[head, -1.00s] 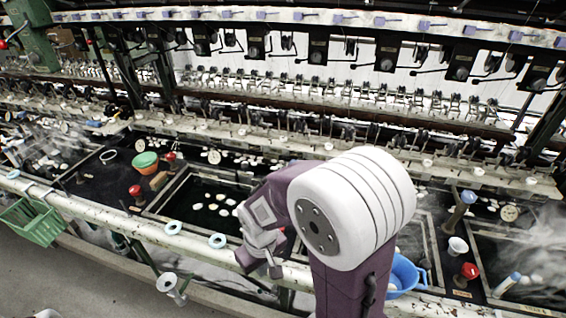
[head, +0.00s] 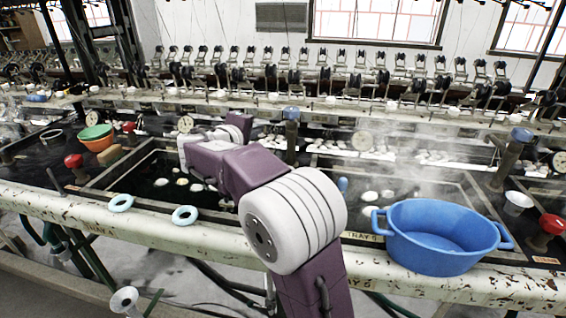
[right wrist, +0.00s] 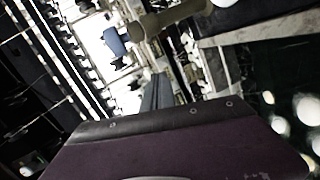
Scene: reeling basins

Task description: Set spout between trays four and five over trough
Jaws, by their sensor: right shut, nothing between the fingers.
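A grey-brown post with a blue cap (head: 292,130) stands between two sunken trays, behind the tray labelled 5. It looks like the spout's upright; I cannot clearly make out which way its outlet points. The post also shows tilted in the right wrist view (right wrist: 172,17), with its blue cap (right wrist: 115,41). My right gripper (right wrist: 157,92) is shut and empty, its fingers pointing towards the post with no visible contact. In the head view my right arm reaches over the tray left of the post, and the fingertips are hard to make out. My left gripper is out of view.
A blue basin (head: 440,238) sits on the front rail at right. Two pale blue rings (head: 185,215) lie on the rail at left. A second blue-capped post (head: 512,155), a red knob (head: 551,224) and nested bowls (head: 97,137) stand around. Steam rises over the right tray.

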